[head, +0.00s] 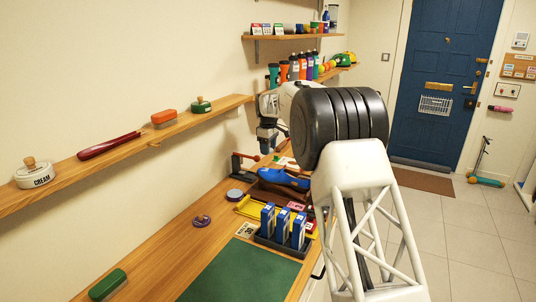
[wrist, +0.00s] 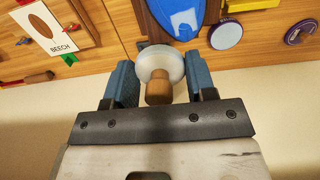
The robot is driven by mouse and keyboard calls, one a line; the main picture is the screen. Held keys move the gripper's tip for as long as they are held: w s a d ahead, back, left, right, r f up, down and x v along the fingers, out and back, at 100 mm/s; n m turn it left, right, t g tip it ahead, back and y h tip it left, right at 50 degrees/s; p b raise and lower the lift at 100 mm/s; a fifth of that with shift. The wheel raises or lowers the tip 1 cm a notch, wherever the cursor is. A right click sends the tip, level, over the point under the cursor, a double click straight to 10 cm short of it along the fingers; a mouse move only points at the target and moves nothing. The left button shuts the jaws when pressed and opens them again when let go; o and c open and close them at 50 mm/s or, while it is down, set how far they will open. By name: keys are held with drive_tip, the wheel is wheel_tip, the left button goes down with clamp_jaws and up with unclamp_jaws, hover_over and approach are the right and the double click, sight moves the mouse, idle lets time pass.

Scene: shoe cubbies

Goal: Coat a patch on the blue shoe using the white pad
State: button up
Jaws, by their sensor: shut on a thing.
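The blue shoe (head: 283,178) rests on a brown stand on the workbench in the head view. Part of it, blue with a lighter patch, shows at the top edge of the wrist view (wrist: 180,14). The white pad (wrist: 160,62), a round white piece with a wooden knob, is held between my gripper's blue fingers (wrist: 163,88). In the head view my gripper (head: 267,143) is above the bench, up and left of the shoe. The pad cannot be made out there, and its working face is hidden in the wrist view.
A dark tray (head: 280,246) with several blue boxes stands in front of the shoe. A green mat (head: 242,272) lies nearer. A purple-rimmed round tin (head: 234,195) is left of the shoe.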

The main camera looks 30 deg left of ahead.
drive_tip(key=shift+r, duration=0.85)
drive_tip(key=shift+s, duration=0.1)
